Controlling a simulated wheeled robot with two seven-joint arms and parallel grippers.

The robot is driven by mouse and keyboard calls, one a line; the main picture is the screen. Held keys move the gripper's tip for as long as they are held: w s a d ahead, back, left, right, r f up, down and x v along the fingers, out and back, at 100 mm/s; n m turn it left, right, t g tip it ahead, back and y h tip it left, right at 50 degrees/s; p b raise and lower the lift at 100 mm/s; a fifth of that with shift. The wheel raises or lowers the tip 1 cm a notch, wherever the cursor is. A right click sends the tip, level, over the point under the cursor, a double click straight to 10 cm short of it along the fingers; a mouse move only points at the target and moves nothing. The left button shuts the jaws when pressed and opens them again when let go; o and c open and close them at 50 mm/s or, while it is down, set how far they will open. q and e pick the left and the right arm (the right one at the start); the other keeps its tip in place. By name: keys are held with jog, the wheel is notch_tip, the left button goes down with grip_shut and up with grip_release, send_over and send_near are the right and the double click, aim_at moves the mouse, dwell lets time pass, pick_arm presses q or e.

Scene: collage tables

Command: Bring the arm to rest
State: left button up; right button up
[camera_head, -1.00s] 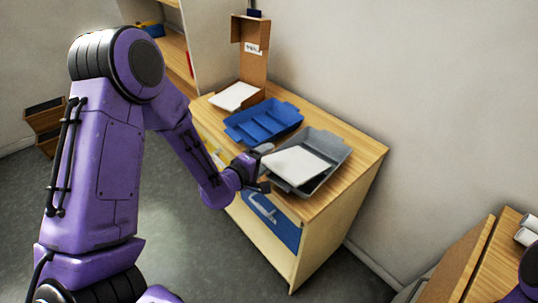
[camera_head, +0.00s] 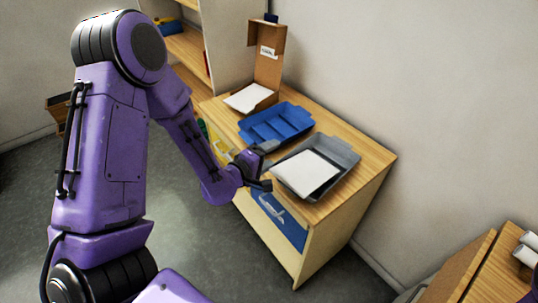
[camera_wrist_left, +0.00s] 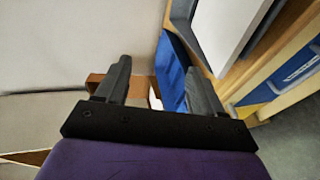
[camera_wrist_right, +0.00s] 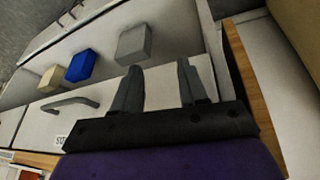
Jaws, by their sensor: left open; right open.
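My left gripper (camera_head: 264,166) is open and empty, at the front-left edge of the grey tray (camera_head: 346,153) in the head view. A white sheet or pad (camera_head: 306,173) lies in that tray. In the left wrist view the open fingers (camera_wrist_left: 160,85) have nothing between them, with the blue tray (camera_wrist_left: 172,75) beyond. My right gripper (camera_wrist_right: 158,82) is open and empty in its wrist view. It faces a pale surface with a grey block (camera_wrist_right: 134,44), a blue block (camera_wrist_right: 82,65) and a cream block (camera_wrist_right: 54,76). The head view does not show its fingers.
The wooden cabinet (camera_head: 345,205) also bears a blue compartment tray (camera_head: 275,124) and an upright cardboard holder (camera_head: 268,65) with white paper. Shelves (camera_head: 187,50) stand behind it. Another wooden unit with white rolls (camera_head: 526,256) is at lower right. The grey floor left of the cabinet looks clear.

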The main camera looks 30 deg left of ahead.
pick_arm(q)
jog(key=shift+s, duration=0.1)
dwell(0.3)
jog(key=s+a+f+m+g+y+b, duration=0.1)
jog(key=s+f+m+g+y+b, duration=0.2)
jog(key=f, duration=0.5)
jog(key=s+a+f+m+g+y+b, duration=0.1)
jog(key=s+f+m+g+b, duration=0.15)
jog(key=s+f, duration=0.45)
jog(key=s+d+f+m+g+y+b, duration=0.1)
jog(key=s+f+m+g+b, duration=0.3)
jog(key=s+f, duration=1.5)
jog(key=shift+d+g+b, duration=0.25)
jog(key=shift+g+b, duration=0.45)
jog(key=shift+g, duration=0.25)
jog(key=shift+f, duration=0.1)
